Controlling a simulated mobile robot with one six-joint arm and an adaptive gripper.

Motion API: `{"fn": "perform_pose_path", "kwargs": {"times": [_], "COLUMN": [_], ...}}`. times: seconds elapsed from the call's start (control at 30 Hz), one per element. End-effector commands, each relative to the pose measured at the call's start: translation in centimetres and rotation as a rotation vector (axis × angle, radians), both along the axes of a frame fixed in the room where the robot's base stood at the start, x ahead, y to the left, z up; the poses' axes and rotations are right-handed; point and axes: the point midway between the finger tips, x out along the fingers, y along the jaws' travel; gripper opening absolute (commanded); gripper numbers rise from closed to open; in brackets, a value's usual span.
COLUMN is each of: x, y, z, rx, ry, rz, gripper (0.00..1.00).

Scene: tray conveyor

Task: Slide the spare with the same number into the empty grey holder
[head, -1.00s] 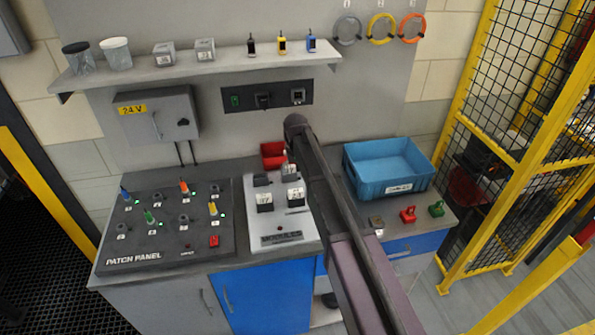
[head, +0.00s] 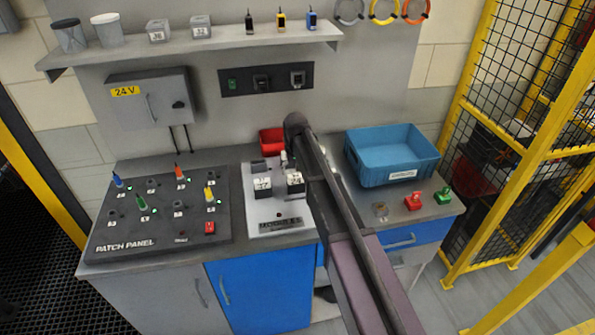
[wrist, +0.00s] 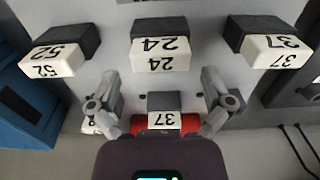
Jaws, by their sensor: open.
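In the wrist view, which looks from the far side, three dark grey blocks with white numbered fronts stand in a row: 52 (wrist: 55,62), 24 (wrist: 160,62) and 37 (wrist: 275,52). A smaller dark grey piece with a white face marked 37 (wrist: 164,120) sits beyond the row. My gripper (wrist: 160,80) is open and empty, its fingers to either side of that smaller piece, with no contact visible. In the head view, the 37 block (head: 262,186) and 24 block (head: 295,182) show; my arm hides the 52 block and the gripper. I cannot tell which piece is the empty holder.
A red bin (head: 271,139) stands just behind the light panel (head: 270,228). A blue bin (head: 392,178) is to the right and the patch panel (head: 160,230) with upright plugs to the left. A shelf (head: 200,42) runs above. Red and green pieces lie at the right.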

Motion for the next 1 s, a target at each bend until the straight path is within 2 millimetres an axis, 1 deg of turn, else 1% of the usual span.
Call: {"fn": "perform_pose_path", "kwargs": {"times": [0.03, 0.33, 0.5, 0.87, 0.9, 0.97, 1.0], "x": [0.0, 0.0, 0.0, 0.0, 0.0, 0.0, 0.0], "y": [0.0, 0.0, 0.0, 0.1, 0.1, 0.1, 0.1], "z": [-0.8, -2.5, -2.9, -2.9, -2.9, -2.9, -2.9], "rx": [0.0, 0.0, 0.0, 0.0, 0.0, 0.0, 0.0], "ry": [0.0, 0.0, 0.0, 0.0, 0.0, 0.0, 0.0], "rz": [0.0, 0.0, 0.0, 0.001, 0.001, 0.001, 0.001], "gripper": [1.0, 1.0, 1.0, 1.0, 0.94, 0.76, 0.64]}}
